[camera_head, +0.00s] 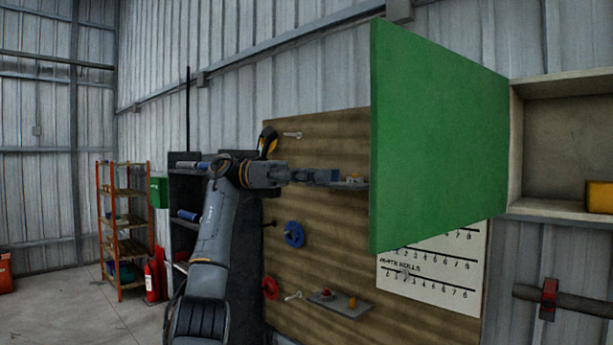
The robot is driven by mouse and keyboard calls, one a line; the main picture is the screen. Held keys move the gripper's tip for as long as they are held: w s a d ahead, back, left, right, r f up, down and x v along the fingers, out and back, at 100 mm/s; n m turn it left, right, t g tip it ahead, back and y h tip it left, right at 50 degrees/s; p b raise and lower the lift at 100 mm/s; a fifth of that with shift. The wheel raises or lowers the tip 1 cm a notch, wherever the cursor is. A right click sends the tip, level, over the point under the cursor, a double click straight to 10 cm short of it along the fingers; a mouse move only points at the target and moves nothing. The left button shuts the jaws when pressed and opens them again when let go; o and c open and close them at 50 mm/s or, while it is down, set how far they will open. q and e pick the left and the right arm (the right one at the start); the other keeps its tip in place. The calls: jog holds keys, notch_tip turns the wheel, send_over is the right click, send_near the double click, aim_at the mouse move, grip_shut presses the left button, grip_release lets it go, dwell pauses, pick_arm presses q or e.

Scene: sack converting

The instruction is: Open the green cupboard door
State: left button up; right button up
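The green cupboard door (432,135) stands swung wide open, out from the wall cupboard (516,150) on the right. The cupboard's pale interior shows, with a yellow object (600,196) inside on its bottom shelf. My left arm rises from the lower left and bends right. My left gripper (325,176) is at the left of the door's free edge, at about mid-height of the door. Its fingers are small and dark, and I cannot tell whether they are open or whether they touch the door. My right gripper is not in view.
A wooden board (330,230) with a blue valve wheel (294,233), a red wheel (270,287) and small shelves is behind my arm. A chart (435,270) hangs below the door. An orange rack (124,225) and fire extinguisher (151,281) stand at left, with open floor nearby.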

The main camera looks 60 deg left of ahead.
pick_arm(q)
jog(key=shift+v, duration=1.45)
